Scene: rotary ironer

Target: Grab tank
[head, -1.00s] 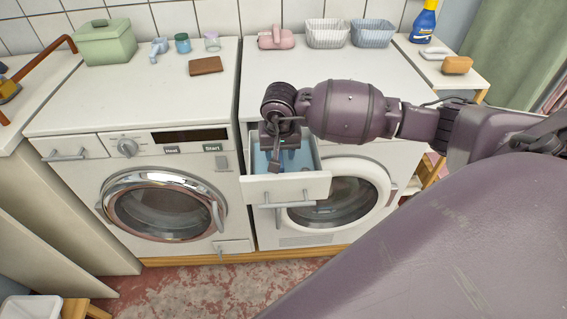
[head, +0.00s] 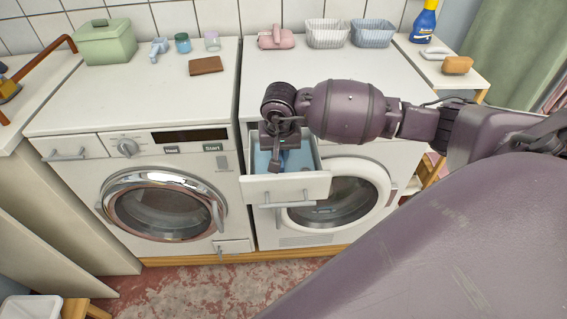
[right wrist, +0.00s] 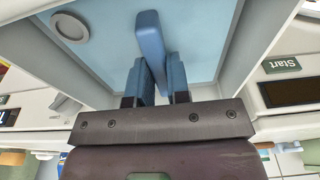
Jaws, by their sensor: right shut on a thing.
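The light blue tank (head: 262,161) sits in the pulled-out white drawer (head: 287,188) of the right machine. In the right wrist view its flat top (right wrist: 200,35) fills the drawer, and an upright blue handle (right wrist: 149,42) rises from it. My right gripper (head: 280,162) points down into the drawer. In the right wrist view its fingers (right wrist: 158,82) stand on both sides of the handle, shut on it. The arm hides part of the tank in the head view. My left gripper is out of view.
The left machine (head: 70,110) has a closed round door. A green box (head: 105,45), a brown block (head: 206,65), a pink object (head: 276,38) and two baskets (head: 327,35) stand on the tops. The front of the right machine's top is mostly clear beside my arm.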

